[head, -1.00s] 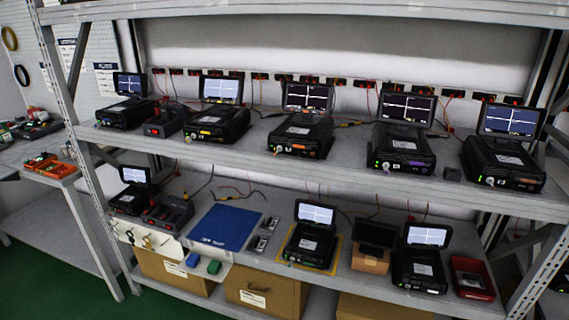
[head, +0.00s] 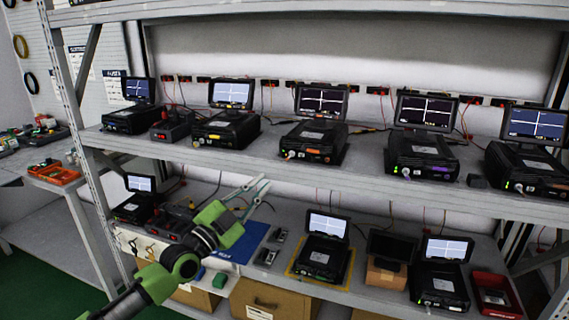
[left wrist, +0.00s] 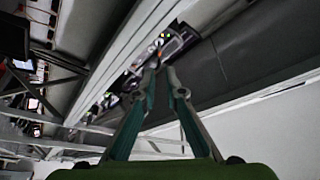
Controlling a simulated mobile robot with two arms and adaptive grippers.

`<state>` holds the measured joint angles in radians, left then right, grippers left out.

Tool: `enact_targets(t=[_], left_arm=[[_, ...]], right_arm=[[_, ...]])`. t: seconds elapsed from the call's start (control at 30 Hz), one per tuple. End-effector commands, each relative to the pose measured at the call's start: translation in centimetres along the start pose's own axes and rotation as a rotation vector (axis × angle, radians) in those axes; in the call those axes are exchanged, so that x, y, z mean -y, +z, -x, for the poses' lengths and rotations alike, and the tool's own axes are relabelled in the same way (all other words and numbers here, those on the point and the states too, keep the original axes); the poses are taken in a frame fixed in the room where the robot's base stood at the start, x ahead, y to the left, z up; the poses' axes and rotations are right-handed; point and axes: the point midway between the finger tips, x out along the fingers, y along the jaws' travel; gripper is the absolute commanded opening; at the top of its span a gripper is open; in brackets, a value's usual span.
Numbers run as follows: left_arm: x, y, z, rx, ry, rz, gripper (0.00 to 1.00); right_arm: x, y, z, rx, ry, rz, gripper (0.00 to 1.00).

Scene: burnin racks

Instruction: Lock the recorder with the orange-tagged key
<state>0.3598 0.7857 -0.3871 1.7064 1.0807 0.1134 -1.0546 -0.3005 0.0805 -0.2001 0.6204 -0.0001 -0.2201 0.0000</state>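The recorder with the orange label (head: 313,141) stands in the middle of the upper shelf, its screen raised behind it. A small key-like piece (head: 290,155) shows at its front left; its tag is too small to make out. Small keys hang on a white board (head: 128,242) at the lower shelf's left front; their tags are unclear. My left gripper (head: 264,180) is in front of the shelves, below and left of that recorder. In the left wrist view its fingers (left wrist: 164,68) lean together with a narrow gap between the tips and nothing seen held. My right gripper is out of view.
Other recorders stand along the upper shelf, including one with a purple label (head: 424,156). A blue mat (head: 250,238), a recorder on yellow (head: 322,255) and a red tray (head: 497,295) are on the lower shelf.

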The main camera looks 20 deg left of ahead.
Motion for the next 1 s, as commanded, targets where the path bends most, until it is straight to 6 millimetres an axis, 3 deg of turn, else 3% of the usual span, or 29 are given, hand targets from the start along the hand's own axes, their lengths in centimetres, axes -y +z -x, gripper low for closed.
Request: enact_targets(t=[0.5,0.7,1.0], left_arm=[[0.0,0.0,-8.0,0.000,0.000,-0.001,0.10],[-0.1,0.1,-9.8,0.000,0.001,0.001,0.10],[-0.1,0.1,-10.4,0.001,0.001,0.001,0.10]], right_arm=[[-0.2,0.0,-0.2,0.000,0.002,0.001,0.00],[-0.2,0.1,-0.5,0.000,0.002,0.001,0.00],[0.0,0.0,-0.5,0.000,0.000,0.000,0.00]])
